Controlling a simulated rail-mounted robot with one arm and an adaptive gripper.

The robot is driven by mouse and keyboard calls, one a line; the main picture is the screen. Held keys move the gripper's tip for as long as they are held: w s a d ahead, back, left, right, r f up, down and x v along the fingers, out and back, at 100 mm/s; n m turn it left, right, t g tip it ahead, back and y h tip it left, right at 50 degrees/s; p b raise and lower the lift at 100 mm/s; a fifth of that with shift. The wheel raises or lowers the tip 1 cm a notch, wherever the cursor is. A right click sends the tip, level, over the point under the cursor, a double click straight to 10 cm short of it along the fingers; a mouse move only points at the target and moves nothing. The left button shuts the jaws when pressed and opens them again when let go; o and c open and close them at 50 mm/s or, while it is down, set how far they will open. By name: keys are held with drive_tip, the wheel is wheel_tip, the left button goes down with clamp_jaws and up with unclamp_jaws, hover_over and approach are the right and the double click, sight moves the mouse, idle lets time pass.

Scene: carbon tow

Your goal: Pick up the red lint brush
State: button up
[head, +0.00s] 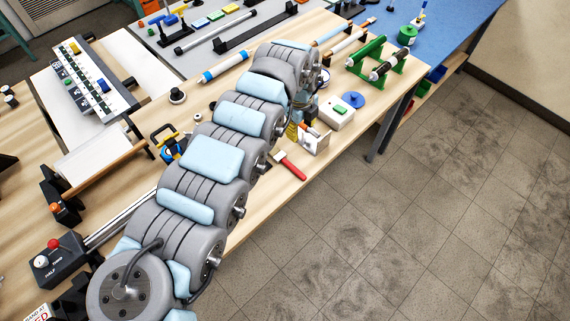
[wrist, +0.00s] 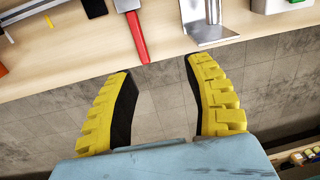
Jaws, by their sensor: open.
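The red lint brush (head: 291,166) lies on the wooden bench close to its front edge in the head view. In the wrist view its red handle (wrist: 138,38) points toward the bench edge, and its pale head is cut off by the top of the picture. My gripper (wrist: 157,67) is open and empty, with its yellow fingers spread. In the wrist view the fingertips appear just below the handle's end, over the bench edge and floor, and the brush is not between them. In the head view my arm hides most of the gripper.
A bent metal plate (wrist: 208,28) lies to the right of the brush in the wrist view. A white box with a green button (head: 338,112) and a blue disc (head: 353,99) are further right in the head view. Open floor (head: 400,230) lies beyond the bench edge.

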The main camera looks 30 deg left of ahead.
drive_tip(key=s+a, duration=0.1)
drive_tip(key=s, duration=0.1)
hover_over(292, 166)
drive_tip(key=shift+g, duration=0.4)
wheel_tip(292, 166, down, 13)
drive_tip(key=shift+w+r+b, duration=0.15)
drive_tip(key=shift+b, duration=0.15)
drive_tip(key=shift+s+d+f, duration=0.1)
drive_tip(key=shift+s+f, duration=0.05)
drive_tip(key=shift+f, duration=1.1)
drive_tip(key=shift+s+f, duration=0.1)
drive_tip(key=shift+f, duration=1.15)
clamp_jaws()
